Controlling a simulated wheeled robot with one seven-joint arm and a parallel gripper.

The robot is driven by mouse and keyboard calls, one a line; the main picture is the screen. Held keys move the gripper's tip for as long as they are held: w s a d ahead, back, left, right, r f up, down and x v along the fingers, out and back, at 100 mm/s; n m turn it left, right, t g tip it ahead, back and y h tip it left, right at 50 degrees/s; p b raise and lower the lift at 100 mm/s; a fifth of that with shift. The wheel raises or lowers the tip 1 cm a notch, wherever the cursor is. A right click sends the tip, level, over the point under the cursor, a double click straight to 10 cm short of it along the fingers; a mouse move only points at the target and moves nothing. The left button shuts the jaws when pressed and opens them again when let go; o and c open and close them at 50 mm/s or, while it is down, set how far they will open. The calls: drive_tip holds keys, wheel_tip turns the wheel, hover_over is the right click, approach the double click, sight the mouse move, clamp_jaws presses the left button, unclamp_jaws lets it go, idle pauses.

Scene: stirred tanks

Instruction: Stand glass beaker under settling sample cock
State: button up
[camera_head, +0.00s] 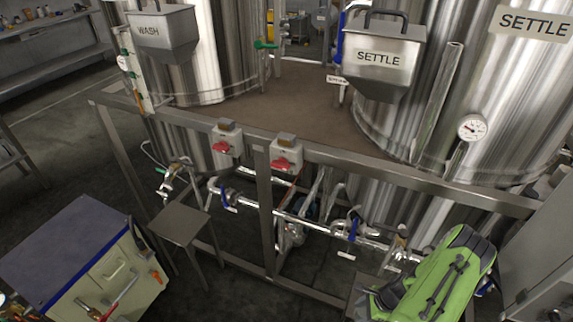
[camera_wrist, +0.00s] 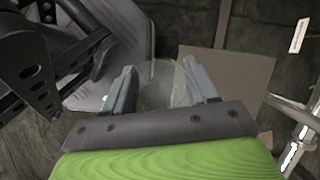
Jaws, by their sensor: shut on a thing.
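In the wrist view my gripper (camera_wrist: 162,88) is shut on a clear glass beaker (camera_wrist: 160,84), with a grey finger on each side of it. In the head view my green arm end is at the lower right, and its fingers and the beaker are hidden. The settling tank (camera_head: 425,85) is the steel one at the right, marked SETTLE. Pipework with a small valve (camera_head: 398,254) sits low in front of it, close to my arm; which part is the sample cock I cannot tell. A flat grey-brown plate (camera_wrist: 238,78) lies beyond the beaker at right in the wrist view.
A frame rail (camera_head: 390,172) runs across the tanks' front. A blue-handled valve (camera_head: 352,232) juts from the pipes. In the wrist view, pipes (camera_wrist: 295,145) are at lower right.

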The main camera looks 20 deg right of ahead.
drive_tip(key=w+a+r+n+g+h+p, duration=0.1)
drive_tip(key=w+a+r+n+g, duration=0.2)
drive_tip(key=w+a+r+n, duration=0.6)
drive_tip(key=w+a+r+n+g+h+p, duration=0.1)
drive_tip(key=w+a+r+n+g, duration=0.3)
drive_tip(key=w+a+r+n, duration=0.5)
drive_tip(key=a+r+n+h, duration=0.1)
drive_tip(key=a+r+n, duration=0.3)
drive_tip(key=a+n, duration=0.2)
drive_tip(key=shift+w+r+n+h, duration=0.15)
drive_tip(key=shift+w+n+h, duration=0.15)
drive_tip(key=shift+w, duration=0.05)
